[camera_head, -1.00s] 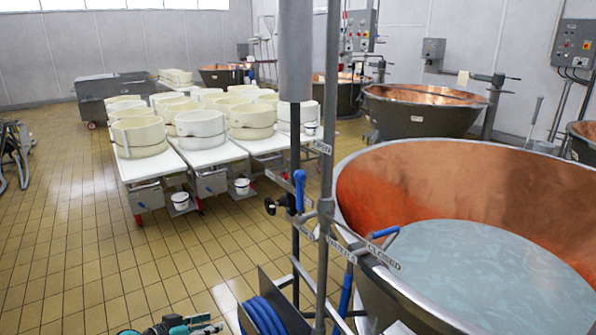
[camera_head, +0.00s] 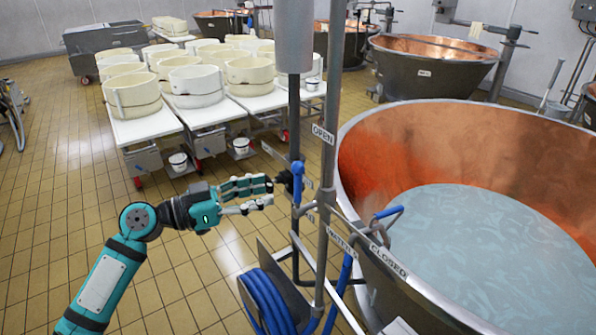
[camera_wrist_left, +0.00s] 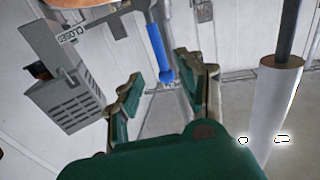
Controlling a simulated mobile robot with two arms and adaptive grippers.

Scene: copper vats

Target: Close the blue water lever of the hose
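A blue lever handle (camera_head: 298,182) stands upright on the thin metal pipe beside the copper vat. A second blue-tipped handle (camera_head: 388,212) sticks out over the vat rim, near the CLOSED label (camera_head: 388,262). The OPEN label (camera_head: 322,133) is higher on the post, and the WATER label (camera_head: 341,240) is lower. My left gripper (camera_head: 270,192) is open and empty, just left of the upright blue handle. In the left wrist view its fingers (camera_wrist_left: 160,97) are spread, and a blue handle (camera_wrist_left: 158,52) shows ahead between them. My right gripper is not in view.
The copper vat (camera_head: 430,125) with milky liquid fills the right. A coiled blue hose (camera_head: 266,302) hangs below the lever. White tables (camera_head: 145,128) with several round moulds stand behind my left arm.

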